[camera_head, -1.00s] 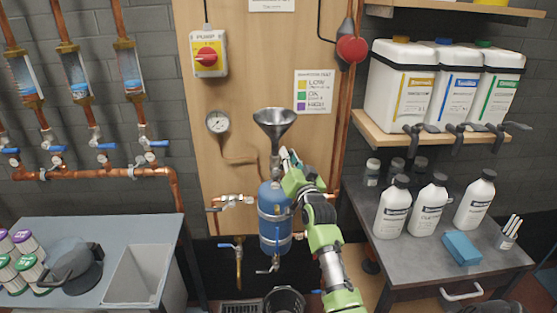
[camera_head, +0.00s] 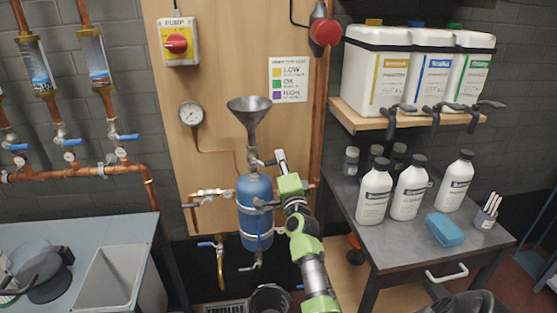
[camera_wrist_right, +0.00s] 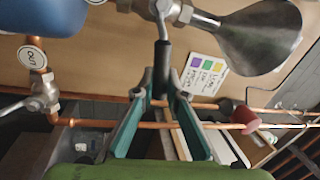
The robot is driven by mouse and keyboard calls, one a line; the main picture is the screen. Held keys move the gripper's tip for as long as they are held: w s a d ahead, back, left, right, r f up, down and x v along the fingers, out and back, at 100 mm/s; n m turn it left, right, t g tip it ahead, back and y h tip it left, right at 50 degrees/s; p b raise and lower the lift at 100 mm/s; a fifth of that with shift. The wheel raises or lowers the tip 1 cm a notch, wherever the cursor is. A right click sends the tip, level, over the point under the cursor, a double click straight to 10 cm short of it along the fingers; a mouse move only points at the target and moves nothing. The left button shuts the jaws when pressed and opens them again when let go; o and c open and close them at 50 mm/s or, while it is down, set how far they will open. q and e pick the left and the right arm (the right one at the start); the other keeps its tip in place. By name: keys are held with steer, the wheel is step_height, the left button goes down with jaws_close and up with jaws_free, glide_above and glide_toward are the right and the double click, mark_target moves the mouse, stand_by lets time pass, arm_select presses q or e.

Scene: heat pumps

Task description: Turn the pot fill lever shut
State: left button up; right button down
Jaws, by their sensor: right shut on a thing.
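The blue pot (camera_head: 256,215) hangs upright on the wooden panel below a metal funnel (camera_head: 250,118). The fill lever (camera_head: 269,162) is on the pipe between funnel and pot and points to the right. In the right wrist view its black handle (camera_wrist_right: 162,68) lies between the teal fingers. My right gripper (camera_head: 281,163) is shut on this handle, just right of the pipe. The fingers (camera_wrist_right: 162,94) also show in the wrist view, on both sides of the handle end. The valve's inside is hidden. My left gripper is in neither view.
A pressure gauge (camera_head: 191,114) and a red-knob pump switch (camera_head: 176,42) are on the panel. Copper pipes with a side valve (camera_head: 210,194) run left of the pot. A dark bucket (camera_head: 268,300) stands below. The right bench holds white bottles (camera_head: 373,195).

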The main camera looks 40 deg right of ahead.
steer(key=shift+f+m+h+b, duration=0.5)
steer(key=shift+f+m, duration=0.5)
steer(key=shift+m, duration=0.4)
steer(key=c, duration=2)
jaws_free()
steer(key=shift+c, duration=0.2)
steer(key=shift+d, duration=0.1)
steer(key=shift+s, duration=0.15)
steer(key=v, duration=1.2)
steer(key=shift+r, duration=0.2)
